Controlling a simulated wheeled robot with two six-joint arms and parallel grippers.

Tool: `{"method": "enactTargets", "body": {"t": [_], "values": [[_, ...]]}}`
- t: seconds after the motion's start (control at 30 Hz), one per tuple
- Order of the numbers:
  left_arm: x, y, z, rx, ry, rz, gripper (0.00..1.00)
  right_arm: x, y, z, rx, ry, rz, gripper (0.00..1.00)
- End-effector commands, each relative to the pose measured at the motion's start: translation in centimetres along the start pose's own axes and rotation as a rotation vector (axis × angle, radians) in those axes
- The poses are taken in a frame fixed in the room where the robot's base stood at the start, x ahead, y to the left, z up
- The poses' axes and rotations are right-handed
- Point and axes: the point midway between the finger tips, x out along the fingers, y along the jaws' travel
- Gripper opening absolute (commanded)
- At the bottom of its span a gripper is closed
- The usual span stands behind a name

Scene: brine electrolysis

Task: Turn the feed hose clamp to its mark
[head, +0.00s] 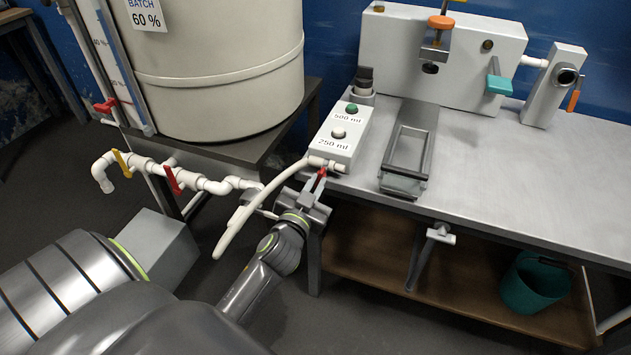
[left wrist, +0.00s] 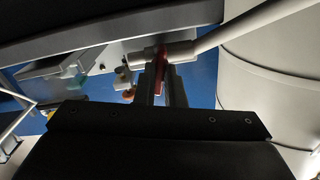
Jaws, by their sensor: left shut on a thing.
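The feed hose clamp has a small red handle (head: 320,181) on the white fitting (head: 328,165) at the front of the dosing box (head: 342,132). My left gripper (head: 314,186) is at the bench's front left corner, shut on the red handle. In the left wrist view the red handle (left wrist: 160,66) sits between the two fingers (left wrist: 161,85), beside the white fitting. The white hose (head: 255,205) runs from the fitting down to the left. The clamp's mark cannot be made out in either view. My right gripper is not in view.
A large tank (head: 225,70) stands left on a dark stand, with red- and yellow-handled pipe valves (head: 172,180) below it. The bench (head: 500,185) holds a metal tray (head: 432,125) and a white apparatus (head: 440,55). A teal bucket (head: 530,285) is on the lower shelf.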

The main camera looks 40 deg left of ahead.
Motion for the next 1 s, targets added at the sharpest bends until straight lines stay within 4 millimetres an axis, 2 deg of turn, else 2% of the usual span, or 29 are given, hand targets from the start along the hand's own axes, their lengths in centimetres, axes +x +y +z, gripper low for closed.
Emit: {"method": "enactTargets", "body": {"t": [1.0], "values": [[0.0, 0.0, -0.1, 0.93, 0.0, 0.001, 0.0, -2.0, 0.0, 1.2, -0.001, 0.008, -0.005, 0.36]]}}
